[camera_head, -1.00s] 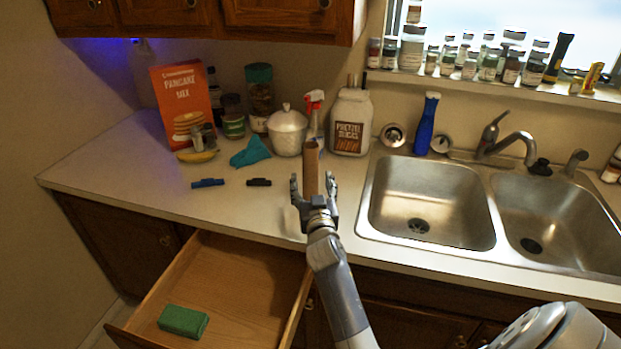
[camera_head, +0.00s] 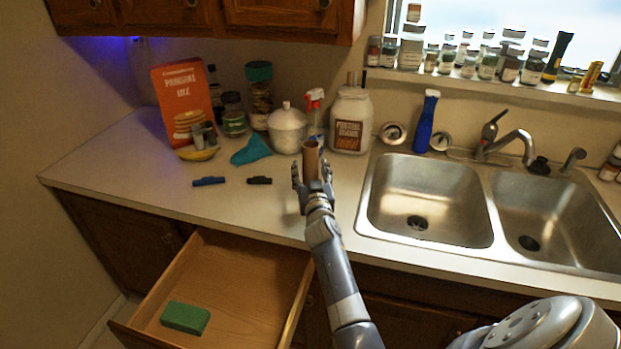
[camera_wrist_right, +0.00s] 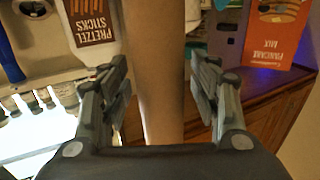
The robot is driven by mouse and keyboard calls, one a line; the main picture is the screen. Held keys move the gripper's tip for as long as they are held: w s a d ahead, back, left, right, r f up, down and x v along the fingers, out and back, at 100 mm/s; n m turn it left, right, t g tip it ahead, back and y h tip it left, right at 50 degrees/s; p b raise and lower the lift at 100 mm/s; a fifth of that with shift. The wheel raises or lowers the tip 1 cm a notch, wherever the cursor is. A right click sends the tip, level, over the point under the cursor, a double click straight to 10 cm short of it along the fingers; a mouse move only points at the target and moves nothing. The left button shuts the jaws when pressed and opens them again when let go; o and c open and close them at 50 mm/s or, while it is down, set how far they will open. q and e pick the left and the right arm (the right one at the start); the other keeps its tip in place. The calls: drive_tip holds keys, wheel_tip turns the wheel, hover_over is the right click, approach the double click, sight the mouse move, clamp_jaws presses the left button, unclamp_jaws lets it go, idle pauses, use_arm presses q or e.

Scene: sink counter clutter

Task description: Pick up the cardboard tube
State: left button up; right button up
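The brown cardboard tube (camera_head: 311,160) stands upright on the counter, left of the sink. My right gripper (camera_head: 313,178) is at the tube, with one finger on each side of it. In the right wrist view the tube (camera_wrist_right: 156,75) runs between the two fingers of the right gripper (camera_wrist_right: 160,95). Gaps show between the tube and both fingers, so the gripper is open around it. The tube's lower part is hidden behind the gripper in the head view. My left gripper is not in view.
The pretzel sticks jar (camera_head: 350,122), a spray bottle (camera_head: 315,112) and a white lidded jar (camera_head: 287,130) stand behind the tube. The double sink (camera_head: 430,200) lies to the right. An open drawer (camera_head: 235,285) with a green sponge (camera_head: 185,318) is below.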

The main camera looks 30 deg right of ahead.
drive_tip(key=c, duration=0.5)
